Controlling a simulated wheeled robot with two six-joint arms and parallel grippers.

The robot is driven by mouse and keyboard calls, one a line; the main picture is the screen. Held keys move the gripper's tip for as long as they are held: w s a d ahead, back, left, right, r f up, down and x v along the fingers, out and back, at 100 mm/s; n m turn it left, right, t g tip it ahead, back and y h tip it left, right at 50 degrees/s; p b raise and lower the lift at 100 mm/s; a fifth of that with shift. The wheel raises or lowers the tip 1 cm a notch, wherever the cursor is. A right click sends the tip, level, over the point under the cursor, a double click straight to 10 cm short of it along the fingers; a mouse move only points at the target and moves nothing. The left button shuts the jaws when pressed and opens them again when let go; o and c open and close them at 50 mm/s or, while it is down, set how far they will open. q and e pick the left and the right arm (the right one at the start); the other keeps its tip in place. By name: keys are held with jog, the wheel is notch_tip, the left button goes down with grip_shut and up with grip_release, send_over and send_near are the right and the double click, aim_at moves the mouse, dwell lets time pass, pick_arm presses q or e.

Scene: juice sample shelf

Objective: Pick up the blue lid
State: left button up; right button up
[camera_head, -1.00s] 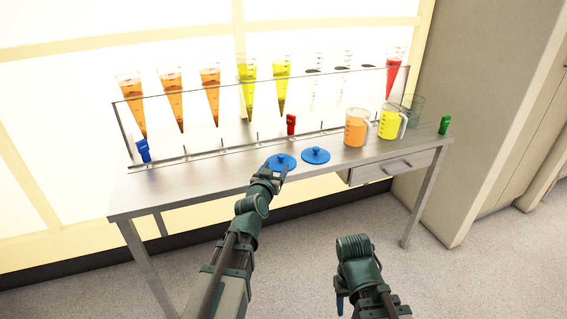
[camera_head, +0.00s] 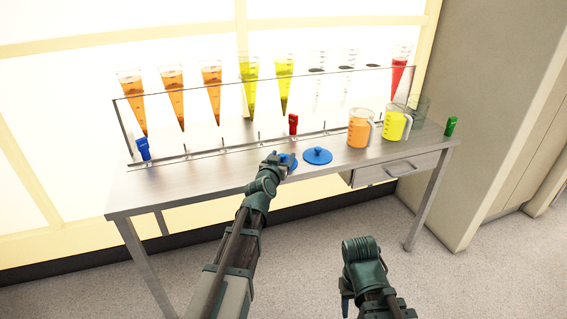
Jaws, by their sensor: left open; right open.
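Two round blue lids with knobs lie on the metal table. One blue lid (camera_head: 317,155) lies in full view right of my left gripper. The other blue lid (camera_head: 291,161) is partly hidden behind my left gripper (camera_head: 279,159), which is open over it at the table's front part. I cannot tell whether the fingers touch its knob. My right gripper (camera_head: 345,300) is open and low in front of the table, away from the lids; its fingers are small in view.
The metal table (camera_head: 180,190) carries a clear rack (camera_head: 220,148) of cones with orange, yellow and red juice. An orange jug (camera_head: 359,128) and a yellow jug (camera_head: 394,124) stand right of the lids. Blue, red (camera_head: 293,124) and green clips stand about. The table's left front is clear.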

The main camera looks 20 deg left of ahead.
pick_arm(q)
grip_shut()
jog(key=shift+r, duration=0.1)
pick_arm(e)
jog(key=shift+r, duration=0.1)
